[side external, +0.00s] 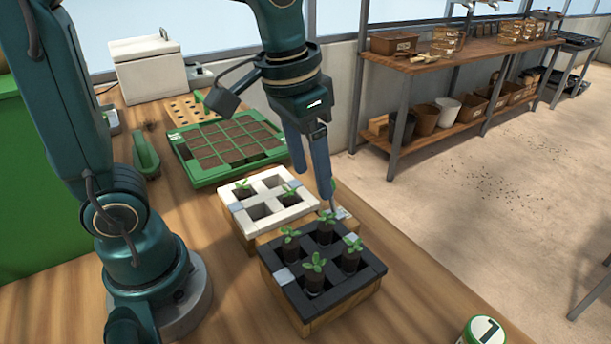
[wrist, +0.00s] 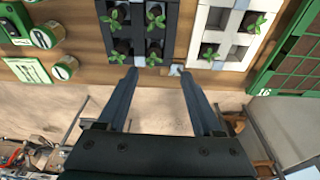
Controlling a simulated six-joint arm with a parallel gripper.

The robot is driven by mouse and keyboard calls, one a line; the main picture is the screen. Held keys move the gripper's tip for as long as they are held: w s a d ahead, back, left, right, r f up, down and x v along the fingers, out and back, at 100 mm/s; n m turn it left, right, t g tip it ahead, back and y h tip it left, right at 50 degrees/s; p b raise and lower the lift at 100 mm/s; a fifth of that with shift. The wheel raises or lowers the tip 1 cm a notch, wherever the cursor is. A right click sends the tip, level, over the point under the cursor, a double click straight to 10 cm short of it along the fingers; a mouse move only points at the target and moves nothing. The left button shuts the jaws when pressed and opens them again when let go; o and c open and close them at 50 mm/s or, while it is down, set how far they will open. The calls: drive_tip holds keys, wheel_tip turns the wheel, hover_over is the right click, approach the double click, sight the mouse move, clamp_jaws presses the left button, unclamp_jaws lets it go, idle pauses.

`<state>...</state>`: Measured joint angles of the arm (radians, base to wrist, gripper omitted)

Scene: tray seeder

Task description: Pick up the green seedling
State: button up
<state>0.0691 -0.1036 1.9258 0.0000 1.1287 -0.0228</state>
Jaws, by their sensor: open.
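Several small green seedlings in dark plugs stand in the black tray (side external: 361,284); one at its front is the seedling (side external: 315,270). The white tray (side external: 291,214) behind it holds seedlings too, such as one at its left (side external: 243,188). The black tray (wrist: 137,36) and white tray (wrist: 226,40) also show in the wrist view. My gripper (side external: 316,190) is open and empty, pointing down near the trays' right side. In the wrist view its fingertips (wrist: 156,71) lie just below the black tray's edge, near a seedling (wrist: 154,56).
A green tray of soil cells (side external: 182,157) lies behind the white tray. A green-and-white tin (side external: 481,330) stands at the front right. A white box (side external: 148,72) stands at the back left. Shelving (side external: 480,52) with pots stands beyond the bench.

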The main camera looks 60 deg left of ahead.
sight(325, 225)
drive_tip(key=shift+g, duration=0.9)
drive_tip(key=w+f, duration=0.1)
drive_tip(key=w+d+f, duration=0.1)
drive_tip(key=f, duration=0.1)
drive_tip(key=shift+w+f, duration=0.15)
drive_tip(key=shift+f, duration=0.15)
drive_tip(key=shift+d+f, duration=0.15)
drive_tip(key=shift+f, duration=2.95)
clamp_jaws()
